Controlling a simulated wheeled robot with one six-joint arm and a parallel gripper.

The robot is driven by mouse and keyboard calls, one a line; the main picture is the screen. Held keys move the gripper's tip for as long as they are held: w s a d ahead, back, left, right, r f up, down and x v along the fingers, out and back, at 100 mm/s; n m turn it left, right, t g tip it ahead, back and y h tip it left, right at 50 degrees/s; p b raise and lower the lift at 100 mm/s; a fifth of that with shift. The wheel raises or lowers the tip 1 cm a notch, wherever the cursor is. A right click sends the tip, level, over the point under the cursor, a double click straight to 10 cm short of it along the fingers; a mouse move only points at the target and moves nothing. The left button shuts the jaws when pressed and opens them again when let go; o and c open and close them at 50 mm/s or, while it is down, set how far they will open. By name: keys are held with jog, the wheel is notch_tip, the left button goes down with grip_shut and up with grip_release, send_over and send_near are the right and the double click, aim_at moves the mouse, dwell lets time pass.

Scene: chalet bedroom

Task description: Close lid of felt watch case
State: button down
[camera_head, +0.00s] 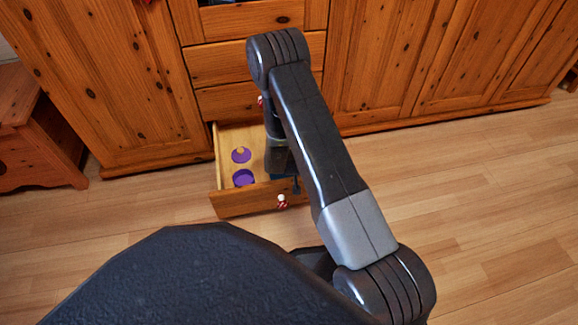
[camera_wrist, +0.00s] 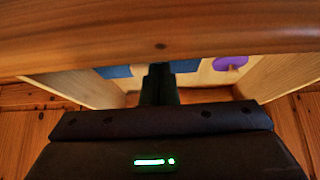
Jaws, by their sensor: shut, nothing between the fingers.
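The wooden drawer (camera_head: 234,204) is pulled out, and blue material (camera_head: 287,184) shows in it beside my gripper, mostly hidden by my arm. In the wrist view, blue patches show left (camera_wrist: 116,71) and right (camera_wrist: 185,66) of my fingers; they may be the felt watch case. I cannot tell its lid angle. My gripper (camera_wrist: 158,72) is shut and empty, with its fingertips at the drawer, close to the blue patches. Whether they touch is unclear. A purple round open container (camera_head: 243,178) and a purple disc with a tan knob (camera_head: 241,155) lie left in the drawer.
A red-and-white knob (camera_head: 282,201) is on the drawer front. A wooden edge (camera_wrist: 160,35) crosses the top of the wrist view, close to my fingers. Shut drawers (camera_head: 235,100) and cabinet doors stand around and above. The wood floor (camera_head: 460,210) to the right is clear.

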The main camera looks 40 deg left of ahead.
jog(key=shift+s+d+f, duration=0.15)
jog(key=shift+f, duration=0.25)
dwell(0.3)
jog(key=p+v, duration=0.3)
jog(key=v, duration=1.1)
jog(key=shift+p, duration=0.4)
jog(key=shift+f, duration=0.2)
